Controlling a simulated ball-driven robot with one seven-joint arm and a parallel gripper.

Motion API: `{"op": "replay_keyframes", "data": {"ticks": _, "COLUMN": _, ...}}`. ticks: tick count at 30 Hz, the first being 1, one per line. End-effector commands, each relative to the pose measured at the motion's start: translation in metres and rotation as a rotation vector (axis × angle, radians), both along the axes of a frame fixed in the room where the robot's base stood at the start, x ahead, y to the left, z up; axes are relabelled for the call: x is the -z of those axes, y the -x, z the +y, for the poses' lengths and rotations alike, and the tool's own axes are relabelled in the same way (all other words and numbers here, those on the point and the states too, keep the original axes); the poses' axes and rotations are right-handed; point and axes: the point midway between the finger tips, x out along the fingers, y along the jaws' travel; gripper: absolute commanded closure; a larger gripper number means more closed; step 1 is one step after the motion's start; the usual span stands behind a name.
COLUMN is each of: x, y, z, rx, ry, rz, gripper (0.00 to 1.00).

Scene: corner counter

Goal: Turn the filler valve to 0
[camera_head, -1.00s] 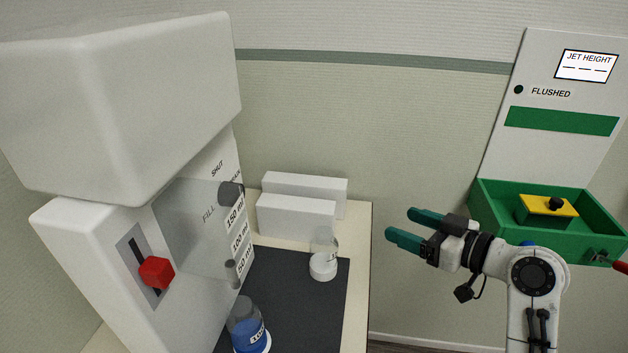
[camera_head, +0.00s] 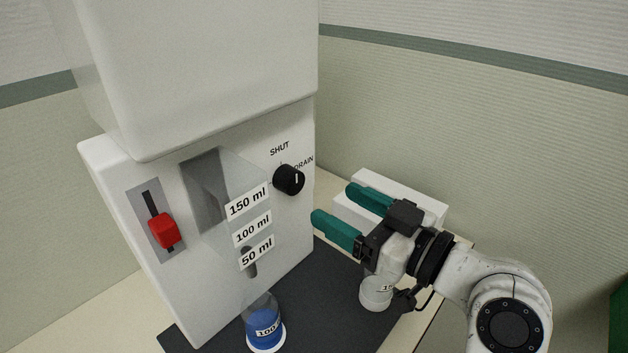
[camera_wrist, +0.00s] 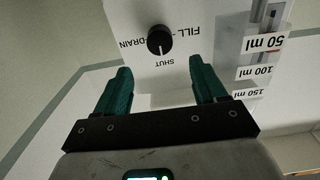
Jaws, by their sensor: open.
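The filler is a white machine (camera_head: 215,285) at the left of the head view. Its valve looks to be the round black knob (camera_head: 289,180), near SHUT and DRAIN lettering. In the wrist view the knob (camera_wrist: 160,40) shows upside down, with FILL, SHUT and DRAIN around it. Its white line seems to point at SHUT. No 0 mark is readable. My gripper (camera_head: 335,202) is open and empty, to the lower right of the knob and apart from it. In the wrist view the knob appears beyond the fingertips, between the two green fingers.
A red slider (camera_head: 163,231) is on the machine's front left. A flask of blue liquid (camera_head: 265,326) stands below the spout on a dark mat (camera_head: 315,285).

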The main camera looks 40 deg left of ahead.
Motion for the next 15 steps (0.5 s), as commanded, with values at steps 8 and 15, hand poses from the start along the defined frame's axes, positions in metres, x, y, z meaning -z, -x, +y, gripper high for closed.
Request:
{"op": "replay_keyframes", "data": {"ticks": 8, "x": -0.002, "y": -0.003, "z": 0.051, "rx": -0.002, "ry": 0.001, "rz": 0.002, "gripper": 0.29}}
{"op": "replay_keyframes", "data": {"ticks": 15, "x": -0.001, "y": -0.006, "z": 0.083, "rx": 0.000, "ry": 0.001, "rz": 0.001, "gripper": 0.29}}
